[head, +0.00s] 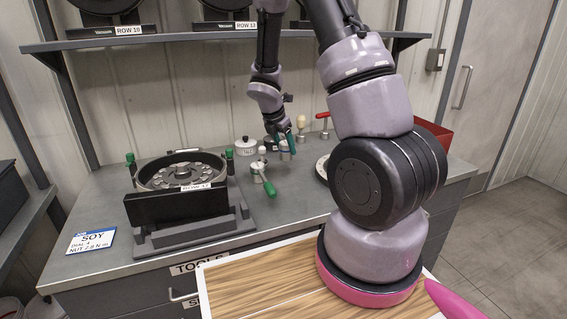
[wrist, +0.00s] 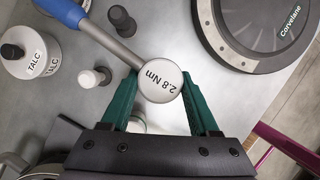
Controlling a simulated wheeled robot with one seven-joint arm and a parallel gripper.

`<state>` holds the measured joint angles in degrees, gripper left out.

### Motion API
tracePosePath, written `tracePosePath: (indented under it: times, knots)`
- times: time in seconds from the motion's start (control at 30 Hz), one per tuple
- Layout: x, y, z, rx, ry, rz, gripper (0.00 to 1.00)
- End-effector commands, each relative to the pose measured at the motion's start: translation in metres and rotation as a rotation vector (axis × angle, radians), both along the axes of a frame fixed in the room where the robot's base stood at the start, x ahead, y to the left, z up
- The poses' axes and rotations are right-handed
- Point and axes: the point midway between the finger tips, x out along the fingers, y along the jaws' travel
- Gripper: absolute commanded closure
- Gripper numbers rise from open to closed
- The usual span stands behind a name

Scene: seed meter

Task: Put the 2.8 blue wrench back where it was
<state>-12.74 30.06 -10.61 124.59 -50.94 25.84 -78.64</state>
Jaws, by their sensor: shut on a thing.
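The 2.8 wrench has a round grey head (wrist: 161,82) marked "2.8 Nm", a grey shaft and a blue handle (wrist: 64,12) that runs out of the top left of the wrist view. My gripper (wrist: 159,88) is shut on the head, with one green finger on each side. In the head view my gripper (head: 282,141) is over the bench, behind the green-handled tool (head: 265,180). I cannot make out the blue wrench in the head view. The seed meter marked "ROW 12" (head: 182,200) sits in a dark stand on the left of the bench.
A red-handled tool (head: 323,117) stands at the back. A red bin (head: 436,137) is at the right. A SOY card (head: 91,241) reads "NUT 2.8 N m".

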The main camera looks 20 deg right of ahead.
Motion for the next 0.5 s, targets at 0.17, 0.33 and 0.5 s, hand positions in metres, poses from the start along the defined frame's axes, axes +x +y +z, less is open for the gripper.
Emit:
tracePosePath:
  times: [0.17, 0.33, 0.5]
  knots:
    - [0.0, 0.0, -0.016, -0.001, 0.0, -0.001, 1.0]
    - [0.0, 0.0, -0.041, -0.001, 0.003, 0.0, 1.0]
    - [0.0, 0.0, -0.054, -0.001, -0.001, -0.004, 1.0]
